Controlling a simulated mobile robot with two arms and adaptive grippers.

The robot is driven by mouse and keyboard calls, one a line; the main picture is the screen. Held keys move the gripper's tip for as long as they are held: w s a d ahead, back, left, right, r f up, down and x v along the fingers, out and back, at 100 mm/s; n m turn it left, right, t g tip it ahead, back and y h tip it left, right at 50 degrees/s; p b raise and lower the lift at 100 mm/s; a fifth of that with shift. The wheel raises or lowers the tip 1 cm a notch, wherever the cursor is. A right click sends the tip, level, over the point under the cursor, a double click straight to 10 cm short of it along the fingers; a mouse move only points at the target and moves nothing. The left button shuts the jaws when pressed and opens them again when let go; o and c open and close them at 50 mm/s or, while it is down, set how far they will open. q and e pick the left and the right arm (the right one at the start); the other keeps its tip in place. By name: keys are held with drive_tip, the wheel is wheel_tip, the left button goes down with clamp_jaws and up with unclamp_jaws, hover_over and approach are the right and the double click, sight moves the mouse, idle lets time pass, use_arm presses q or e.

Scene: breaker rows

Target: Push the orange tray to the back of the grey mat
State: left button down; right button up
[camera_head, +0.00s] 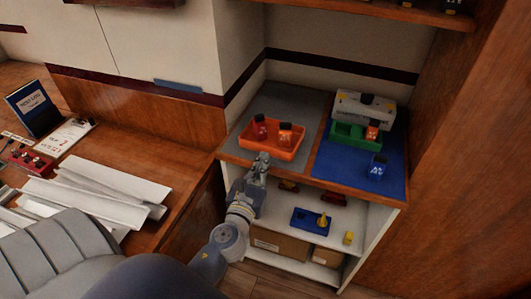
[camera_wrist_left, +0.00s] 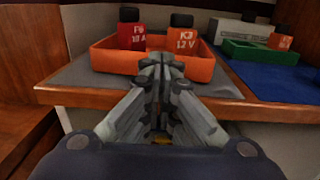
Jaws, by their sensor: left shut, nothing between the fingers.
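The orange tray (camera_head: 271,142) sits on the grey mat (camera_head: 287,103), towards its front part, with bare mat behind it. Two labelled breakers stand in the tray, a red one (camera_head: 260,128) and an orange one (camera_head: 285,134). The left wrist view shows the tray (camera_wrist_left: 188,66) with the red breaker (camera_wrist_left: 131,31) and the orange breaker (camera_wrist_left: 182,37). My left gripper (camera_head: 262,158) is shut and empty, at the tray's front wall. In the left wrist view its fingertips (camera_wrist_left: 161,62) overlap the front wall; I cannot tell if they touch. My right gripper is not in view.
A blue mat (camera_head: 335,168) lies to the right, with a green tray (camera_head: 345,133), a grey device (camera_head: 364,106) and a blue breaker (camera_head: 377,166). A wall stands behind the grey mat. A lower shelf holds a blue tray (camera_head: 305,220). White panels (camera_head: 115,180) lie on the left counter.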

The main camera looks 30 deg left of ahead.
sight(272, 145)
use_arm(q)
drive_tip(key=shift+x, duration=1.05)
drive_tip(key=shift+w+a, duration=0.1)
drive_tip(key=shift+w, duration=0.2)
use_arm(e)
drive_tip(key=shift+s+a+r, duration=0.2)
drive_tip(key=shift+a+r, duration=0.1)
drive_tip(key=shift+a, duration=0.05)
use_arm(q)
drive_tip(key=shift+w+a+r+p, duration=0.1)
drive_tip(key=shift+w+p, duration=0.2)
drive_tip(key=shift+w, duration=0.05)
drive_tip(key=x, duration=0.6)
drive_tip(key=shift+w+p, duration=0.1)
drive_tip(key=shift+p, duration=0.3)
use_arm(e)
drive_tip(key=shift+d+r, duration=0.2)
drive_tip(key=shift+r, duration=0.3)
use_arm(q)
drive_tip(key=shift+a, duration=0.1)
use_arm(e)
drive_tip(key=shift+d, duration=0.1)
